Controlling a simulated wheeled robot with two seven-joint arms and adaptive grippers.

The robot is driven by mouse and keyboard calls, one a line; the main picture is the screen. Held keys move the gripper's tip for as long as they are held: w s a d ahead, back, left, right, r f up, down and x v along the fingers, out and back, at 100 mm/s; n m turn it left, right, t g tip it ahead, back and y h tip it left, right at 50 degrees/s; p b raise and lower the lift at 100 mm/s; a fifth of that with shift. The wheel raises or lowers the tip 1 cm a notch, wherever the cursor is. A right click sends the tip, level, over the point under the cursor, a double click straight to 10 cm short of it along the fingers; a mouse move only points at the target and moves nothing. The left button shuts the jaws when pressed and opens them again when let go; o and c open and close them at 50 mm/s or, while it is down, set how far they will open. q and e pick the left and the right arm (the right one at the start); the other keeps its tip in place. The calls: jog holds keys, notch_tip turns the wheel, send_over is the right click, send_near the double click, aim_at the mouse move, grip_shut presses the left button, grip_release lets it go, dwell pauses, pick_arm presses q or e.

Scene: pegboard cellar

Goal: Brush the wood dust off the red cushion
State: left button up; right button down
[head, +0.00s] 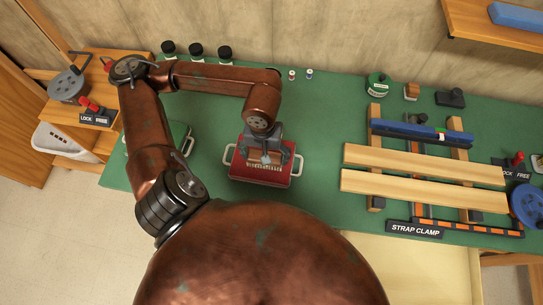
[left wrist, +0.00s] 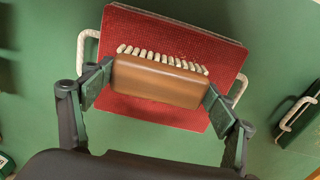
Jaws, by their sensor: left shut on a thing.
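The red cushion (head: 239,167) is a flat red square pad with pale handles at its sides, lying on the green bench top. It fills the upper middle of the left wrist view (left wrist: 150,107). My left gripper (head: 264,152) is over the cushion, shut on a brush (left wrist: 158,82) with a brown wooden body and a row of white bristles. The bristles point to the cushion's far side; I cannot tell whether they touch it. My right gripper is not in view.
A green pad (head: 178,132) lies left of the cushion, partly behind my arm. Several dark-capped jars (head: 196,52) stand at the back edge. A strap clamp with long wooden boards (head: 425,165) takes up the right. The bench between cushion and boards is clear.

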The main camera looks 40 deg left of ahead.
aim_at(249, 154)
pick_arm(q)
jog(key=shift+s+a+f, duration=0.15)
jog(key=shift+s+a, duration=0.2)
jog(key=shift+a, duration=0.15)
jog(key=shift+s+a, duration=0.55)
jog(key=shift+a, duration=0.35)
jog(key=shift+s+a, duration=0.35)
jog(key=shift+a, duration=0.3)
jog(key=shift+s+a+r+p, duration=0.1)
jog(key=shift+s+a+p, duration=0.25)
jog(key=shift+a+p, duration=0.25)
jog(key=shift+s+a+r+p, duration=0.1)
jog(key=shift+s+a+p, duration=0.2)
jog(key=shift+a+p, duration=0.2)
jog(key=shift+s+a+f+p, duration=0.15)
jog(key=shift+s+a+p, duration=0.05)
jog(key=shift+a+p, duration=0.15)
jog(key=shift+f, duration=0.1)
